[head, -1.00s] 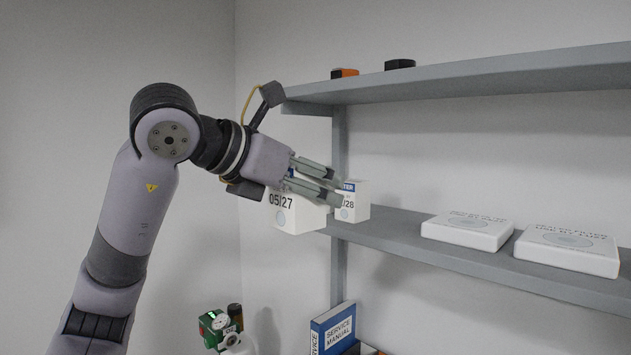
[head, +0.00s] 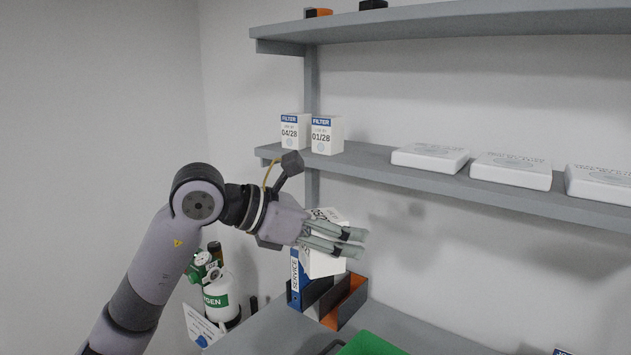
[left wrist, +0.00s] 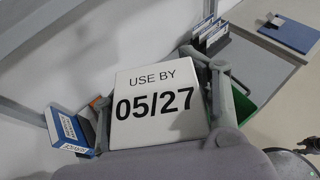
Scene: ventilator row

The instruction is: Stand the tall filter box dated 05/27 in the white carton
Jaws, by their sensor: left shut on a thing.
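My left gripper (head: 350,243) is shut on the tall white filter box (head: 322,264), with its fingers across the box's sides. The box hangs tilted in the air, below the level of the middle shelf. Its face reads USE BY 05/27 in the left wrist view (left wrist: 155,103), between the two fingers. In the head view the fingers cover part of it. I cannot make out a white carton in either view.
Two filter boxes, 04/28 (head: 294,131) and 01/28 (head: 327,135), stand on the middle shelf (head: 375,162) with flat white boxes (head: 430,157). Below my gripper are a blue service manual (head: 295,280) and an orange-lined dark holder (head: 345,302). A green surface (head: 370,346) lies in front. An oxygen cylinder (head: 221,298) stands left.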

